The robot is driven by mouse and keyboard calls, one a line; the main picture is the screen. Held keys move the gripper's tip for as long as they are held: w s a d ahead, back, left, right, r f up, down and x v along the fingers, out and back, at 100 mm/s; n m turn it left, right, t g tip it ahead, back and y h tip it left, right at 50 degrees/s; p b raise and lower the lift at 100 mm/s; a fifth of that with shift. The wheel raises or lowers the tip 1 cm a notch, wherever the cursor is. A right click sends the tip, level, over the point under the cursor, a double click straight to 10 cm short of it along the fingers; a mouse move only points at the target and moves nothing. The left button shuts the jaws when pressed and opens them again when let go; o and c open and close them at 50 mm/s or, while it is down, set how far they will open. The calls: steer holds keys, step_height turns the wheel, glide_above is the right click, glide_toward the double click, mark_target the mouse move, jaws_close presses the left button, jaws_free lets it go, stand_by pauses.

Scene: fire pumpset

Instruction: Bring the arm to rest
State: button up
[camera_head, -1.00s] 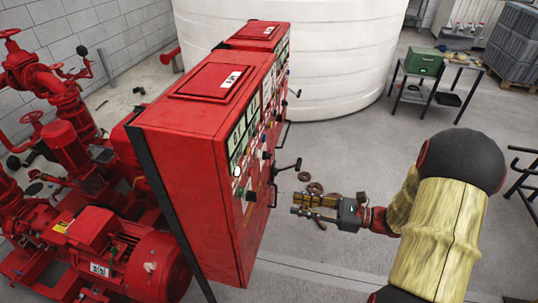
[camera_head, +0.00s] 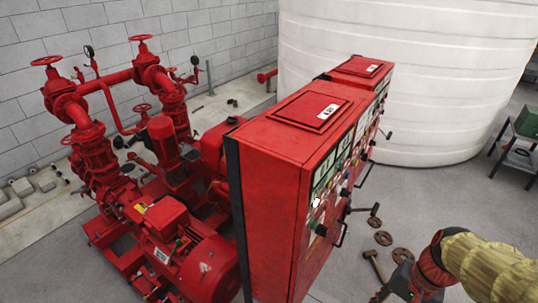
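My arm, in a yellow patterned sleeve with a red and dark wrist, enters at the lower right of the head view. My gripper (camera_head: 385,294) is at the bottom edge, right of the red control cabinet (camera_head: 268,195) and apart from it in the picture. Its dark body shows, but its fingers are small and partly cut off by the frame, so whether they are open or shut is unclear. I see nothing clearly held in it.
Red pumps, a motor (camera_head: 195,262) and pipes stand left of the cabinet. Handles stick out from its panel side. Round brown handwheels (camera_head: 383,238) and a T-shaped brown piece (camera_head: 375,266) lie near my gripper. A white tank (camera_head: 400,80) stands behind; a green box (camera_head: 528,122) is far right.

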steer(key=a+r+n+t+h, duration=0.1)
steer(key=a+r+n+t, duration=0.1)
steer(key=a+r+n, duration=0.2)
steer(key=a+r+n+t+h, duration=0.1)
steer(key=a+r+n+t, duration=0.2)
steer(key=r, duration=0.7)
steer(key=shift+w+a+r+n+t+h, duration=0.3)
steer(key=shift+a+r+n, duration=0.1)
steer(key=shift+a, duration=0.15)
